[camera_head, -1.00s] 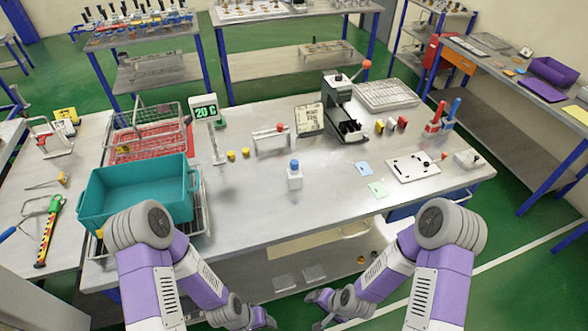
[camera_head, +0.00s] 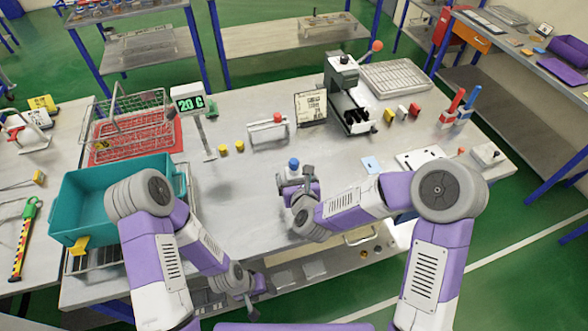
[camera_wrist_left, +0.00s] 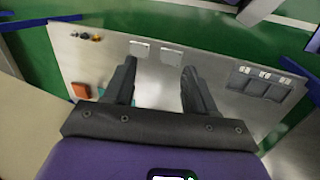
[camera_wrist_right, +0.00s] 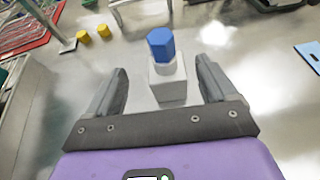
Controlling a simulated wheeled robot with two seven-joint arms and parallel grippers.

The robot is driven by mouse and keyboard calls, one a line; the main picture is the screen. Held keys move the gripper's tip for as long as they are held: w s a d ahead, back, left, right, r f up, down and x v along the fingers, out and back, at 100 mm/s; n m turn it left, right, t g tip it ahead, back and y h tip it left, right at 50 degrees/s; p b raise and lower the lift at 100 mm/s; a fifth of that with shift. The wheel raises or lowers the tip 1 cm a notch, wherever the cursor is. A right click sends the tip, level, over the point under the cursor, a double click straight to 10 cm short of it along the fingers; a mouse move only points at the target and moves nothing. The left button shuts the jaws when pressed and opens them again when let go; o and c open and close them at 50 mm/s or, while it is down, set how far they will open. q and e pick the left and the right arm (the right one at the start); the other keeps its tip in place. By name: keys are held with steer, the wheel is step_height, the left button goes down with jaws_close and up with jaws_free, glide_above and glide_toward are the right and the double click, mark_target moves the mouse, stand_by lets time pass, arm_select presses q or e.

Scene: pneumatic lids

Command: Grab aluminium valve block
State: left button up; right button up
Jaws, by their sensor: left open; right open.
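The valve block, a light grey block with a blue cap (camera_head: 293,164), stands upright on the table, partly covered by my right gripper in the head view. My right gripper (camera_head: 295,182) is open just in front of it. In the right wrist view the grey block (camera_wrist_right: 168,85) stands between and slightly beyond the open fingers (camera_wrist_right: 162,66), and I see no clear contact. My left gripper (camera_head: 250,296) is open and empty, low in front of the table. In the left wrist view its fingers (camera_wrist_left: 158,66) point down at a lower shelf.
A teal bin (camera_head: 90,205) stands at the table's left, near a red-lined wire basket (camera_head: 125,132) and a 20 C display (camera_head: 190,104). A press (camera_head: 345,95) stands behind the block. Yellow pieces (camera_head: 231,148) lie behind left. Table around the block is clear.

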steer(key=x, duration=0.6)
steer(key=shift+w+d+f, duration=0.15)
steer(key=shift+w+f, duration=0.05)
steer(key=shift+w, duration=0.15)
steer(key=c, duration=1.4)
steer(key=shift+r+p, duration=0.15)
steer(key=shift+p, duration=0.15)
steer(key=shift+c, duration=0.7)
